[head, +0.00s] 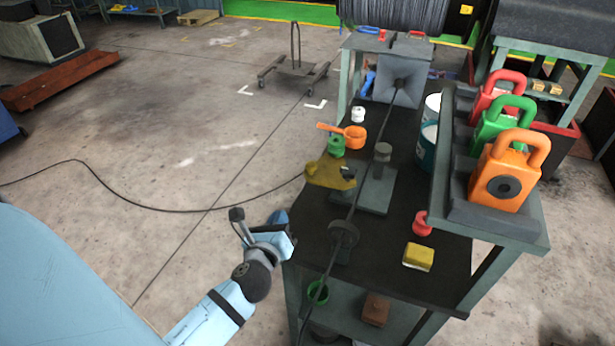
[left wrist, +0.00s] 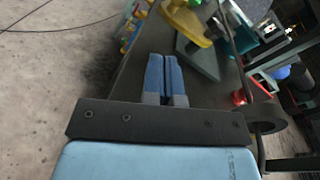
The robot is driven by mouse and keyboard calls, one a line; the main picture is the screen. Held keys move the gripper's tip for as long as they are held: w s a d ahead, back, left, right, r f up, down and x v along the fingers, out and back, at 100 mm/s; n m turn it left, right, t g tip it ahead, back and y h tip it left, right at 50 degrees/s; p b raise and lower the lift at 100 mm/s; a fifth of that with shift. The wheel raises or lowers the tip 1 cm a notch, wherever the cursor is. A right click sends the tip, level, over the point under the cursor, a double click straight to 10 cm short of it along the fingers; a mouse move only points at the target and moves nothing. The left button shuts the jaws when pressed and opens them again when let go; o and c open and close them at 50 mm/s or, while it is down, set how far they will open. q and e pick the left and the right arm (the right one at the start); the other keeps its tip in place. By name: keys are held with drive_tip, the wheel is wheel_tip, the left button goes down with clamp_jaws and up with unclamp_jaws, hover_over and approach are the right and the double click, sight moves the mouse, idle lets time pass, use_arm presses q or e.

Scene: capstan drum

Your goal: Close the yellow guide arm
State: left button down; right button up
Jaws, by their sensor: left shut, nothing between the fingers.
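The yellow guide arm (head: 328,174) sits at the left edge of the dark bench top, beside a grey post (head: 381,170) on a grey-green plate. It sticks out to the left, apart from the black cable (head: 366,154). In the left wrist view the yellow arm (left wrist: 188,20) shows at the top, beyond my fingers. My left gripper (head: 279,219) is at the bench's left edge, nearer than the yellow arm and apart from it. Its blue fingers (left wrist: 163,62) are shut and empty. My right gripper is not in view.
An orange cup with a handle (head: 353,136) and a green jar (head: 336,146) stand just behind the yellow arm. A yellow sponge-like block (head: 418,257) and a red item (head: 421,224) lie front right. Large padlocks (head: 510,172) stand on a raised shelf. Floor left is open.

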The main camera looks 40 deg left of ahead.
sight(310, 169)
use_arm(q)
drive_tip(key=m, duration=0.2)
drive_tip(key=w+m+t, duration=0.1)
drive_tip(key=m, duration=0.1)
drive_tip(key=shift+w+d+r+m+h, duration=0.1)
drive_tip(key=shift+d+r+m+h, duration=0.1)
drive_tip(key=shift+m+h, duration=0.15)
drive_tip(key=shift+w+m+t, duration=0.2)
drive_tip(key=shift+m+t, duration=0.15)
drive_tip(key=shift+t, duration=0.05)
drive_tip(key=shift+w+r, duration=0.1)
drive_tip(key=shift+w, duration=0.25)
drive_tip(key=p+x, duration=0.2)
drive_tip(key=x, duration=1.1)
drive_tip(key=shift+w+d+p, duration=0.1)
drive_tip(key=shift+p, duration=0.25)
